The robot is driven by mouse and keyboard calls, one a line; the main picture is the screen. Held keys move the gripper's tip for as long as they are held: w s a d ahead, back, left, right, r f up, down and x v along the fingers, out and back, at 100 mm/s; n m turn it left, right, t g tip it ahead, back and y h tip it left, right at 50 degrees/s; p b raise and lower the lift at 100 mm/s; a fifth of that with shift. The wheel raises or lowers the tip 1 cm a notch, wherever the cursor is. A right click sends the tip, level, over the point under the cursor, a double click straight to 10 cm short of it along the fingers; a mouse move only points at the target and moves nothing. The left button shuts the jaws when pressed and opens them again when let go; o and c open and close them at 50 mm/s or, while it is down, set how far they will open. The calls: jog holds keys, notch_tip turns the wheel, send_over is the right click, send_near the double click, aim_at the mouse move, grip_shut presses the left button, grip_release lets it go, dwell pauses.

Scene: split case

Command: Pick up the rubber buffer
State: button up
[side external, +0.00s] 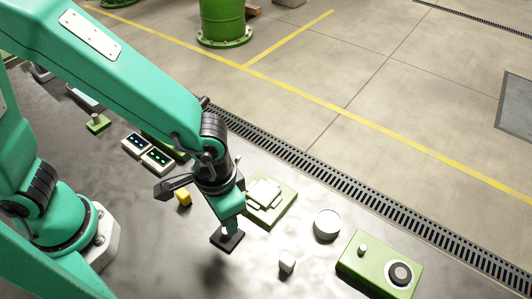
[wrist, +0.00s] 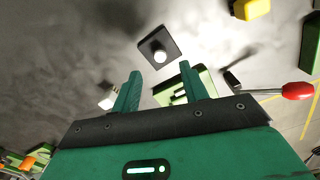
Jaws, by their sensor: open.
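A dark square block with a pale round stud on top, which looks like the rubber buffer (side external: 234,241), lies on the grey worktop below my gripper (side external: 228,222). In the wrist view the rubber buffer (wrist: 147,40) shows just beyond the gap between the fingertips of my gripper (wrist: 160,68), near its middle. My gripper is open, with nothing between the fingers. In the side external view the fingers partly hide each other, and I cannot tell the exact height above the block.
A green tray with pale pieces (side external: 278,206) stands close to the right of my gripper. A white round can (side external: 327,225), a small white piece (side external: 287,262) and a green box with a dial (side external: 370,265) lie farther right. A yellow block (side external: 183,198) is to the left.

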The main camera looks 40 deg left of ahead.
jog(key=shift+f, duration=0.2)
jog(key=shift+f, duration=2.55)
grip_shut()
